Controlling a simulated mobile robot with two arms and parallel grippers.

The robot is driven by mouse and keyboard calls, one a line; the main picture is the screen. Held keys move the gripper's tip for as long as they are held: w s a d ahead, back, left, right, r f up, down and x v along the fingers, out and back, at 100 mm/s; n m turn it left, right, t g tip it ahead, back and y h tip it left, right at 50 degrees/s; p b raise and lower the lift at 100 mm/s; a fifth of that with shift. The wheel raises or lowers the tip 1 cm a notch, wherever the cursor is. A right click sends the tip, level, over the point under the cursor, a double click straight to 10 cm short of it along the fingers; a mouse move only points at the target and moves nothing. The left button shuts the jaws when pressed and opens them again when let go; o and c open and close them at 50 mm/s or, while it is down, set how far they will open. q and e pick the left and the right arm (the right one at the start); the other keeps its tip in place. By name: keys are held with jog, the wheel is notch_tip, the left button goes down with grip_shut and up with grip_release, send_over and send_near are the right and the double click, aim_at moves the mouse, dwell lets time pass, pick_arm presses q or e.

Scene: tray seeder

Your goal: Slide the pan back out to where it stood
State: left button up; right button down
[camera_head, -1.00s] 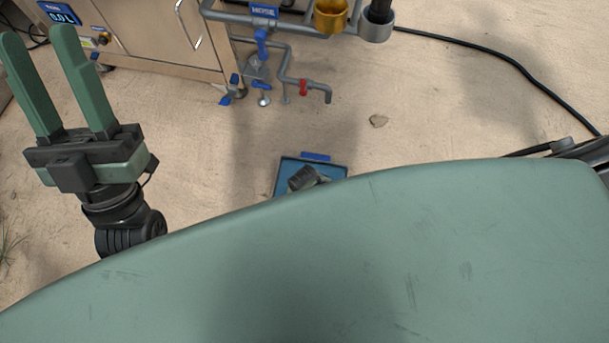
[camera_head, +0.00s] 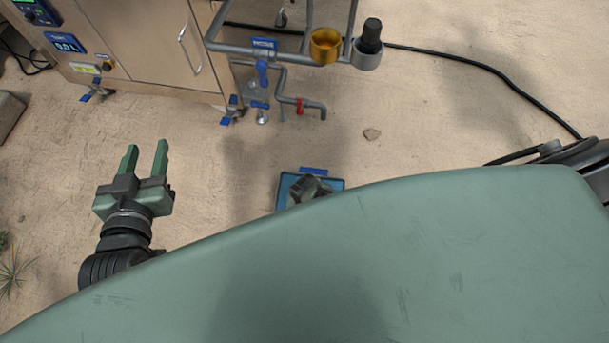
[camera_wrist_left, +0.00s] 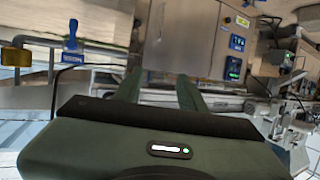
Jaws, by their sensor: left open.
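The pan looks to be the shallow blue tray (camera_head: 283,192) on the sandy ground, with a blue tab (camera_head: 314,171) on its far edge. A dark grey object (camera_head: 312,187) lies in or over it; I cannot tell what it is. My own green body hides the pan's near part. My left gripper (camera_head: 146,150) is to the left of the pan, apart from it, open and empty, fingers pointing toward the cabinet. In the left wrist view its two green fingers (camera_wrist_left: 157,95) are spread; I cannot make out the pan there. My right gripper does not show.
A beige cabinet (camera_head: 150,50) stands at the upper left. Grey pipework (camera_head: 285,52) carries a yellow cup (camera_head: 325,45), a blue-handled tap and a red-marked pipe (camera_head: 300,106).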

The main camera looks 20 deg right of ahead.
pick_arm(q)
jog(key=s+a+f+g+y+p, duration=0.2)
jog(key=s+a+f+g, duration=0.2)
jog(key=s+f+g, duration=0.3)
jog(key=shift+s+a+f, duration=0.3)
jog(key=shift+s+f, duration=0.8)
jog(key=shift+s, duration=0.1)
